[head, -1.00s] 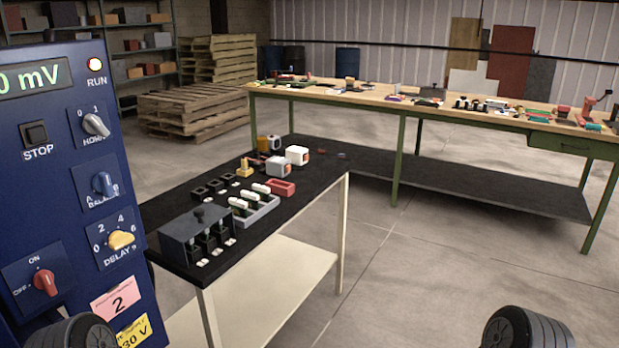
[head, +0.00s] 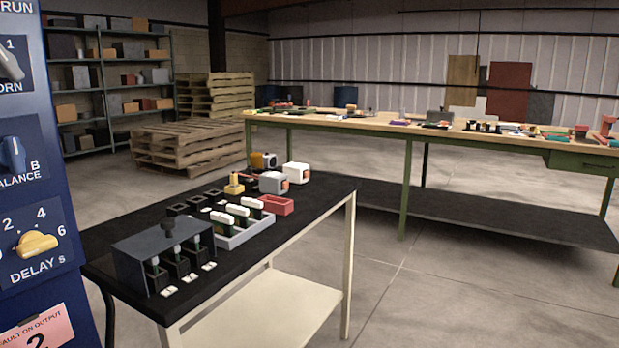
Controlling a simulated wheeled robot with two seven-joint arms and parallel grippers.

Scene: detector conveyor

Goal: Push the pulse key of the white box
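The white box (head: 296,172) stands on the far part of the black-topped bench, near its right edge. A small orange-red patch shows on its right side; I cannot tell whether this is the pulse key. A similar grey box (head: 272,182) stands just in front and to the left of it, also with an orange patch. A yellow and dark box (head: 264,160) is behind them on the left. Neither of my grippers is in view.
A blue control panel (head: 30,266) with knobs fills the left edge. The black bench (head: 222,262) also carries a dark grey case (head: 135,266), a light tray (head: 232,239) and a red tray (head: 277,205). A long wooden workbench (head: 385,124) stands behind. Floor on the right is clear.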

